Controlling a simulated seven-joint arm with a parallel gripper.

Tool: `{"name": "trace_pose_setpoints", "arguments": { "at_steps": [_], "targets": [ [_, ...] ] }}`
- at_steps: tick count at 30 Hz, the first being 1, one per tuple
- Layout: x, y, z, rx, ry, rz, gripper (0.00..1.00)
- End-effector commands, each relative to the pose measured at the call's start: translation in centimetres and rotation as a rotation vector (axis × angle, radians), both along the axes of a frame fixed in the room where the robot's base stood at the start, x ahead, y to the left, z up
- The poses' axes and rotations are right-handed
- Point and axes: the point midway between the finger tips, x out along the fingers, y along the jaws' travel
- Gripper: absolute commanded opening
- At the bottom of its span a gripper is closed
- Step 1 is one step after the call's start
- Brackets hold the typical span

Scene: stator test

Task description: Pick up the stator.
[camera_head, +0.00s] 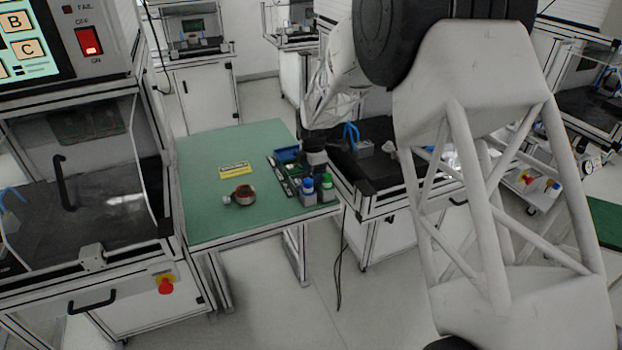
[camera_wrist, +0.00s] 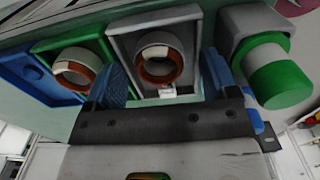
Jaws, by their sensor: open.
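In the wrist view, a stator (camera_wrist: 179,75), a pale ring with a copper-brown inner edge, sits in a grey square tray (camera_wrist: 150,21). A second similar stator (camera_wrist: 70,67) sits in the green tray (camera_wrist: 98,47) to its left. My gripper (camera_wrist: 165,77) is open, with its blue fingers apart on either side of the stator in the grey tray. Contact cannot be told. In the head view, another copper-coloured ring-shaped stator (camera_head: 241,196) lies alone on the green table (camera_head: 205,215). My gripper (camera_head: 314,157) is over the table's right side, its fingertips hard to make out.
A blue tray (camera_wrist: 25,78) lies left of the green one. A yellow label (camera_head: 234,170) lies mid-table; the table's left side is clear.

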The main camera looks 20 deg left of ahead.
Motion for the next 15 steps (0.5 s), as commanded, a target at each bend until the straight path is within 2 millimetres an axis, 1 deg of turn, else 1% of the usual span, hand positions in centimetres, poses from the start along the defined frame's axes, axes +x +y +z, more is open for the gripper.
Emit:
{"name": "trace_pose_setpoints", "arguments": {
  "at_steps": [13,15],
  "targets": [
    [-0.01,0.00,0.03,0.000,0.000,0.000,0.80],
    [-0.01,0.00,0.03,0.000,0.000,0.000,0.69]
  ]
}}
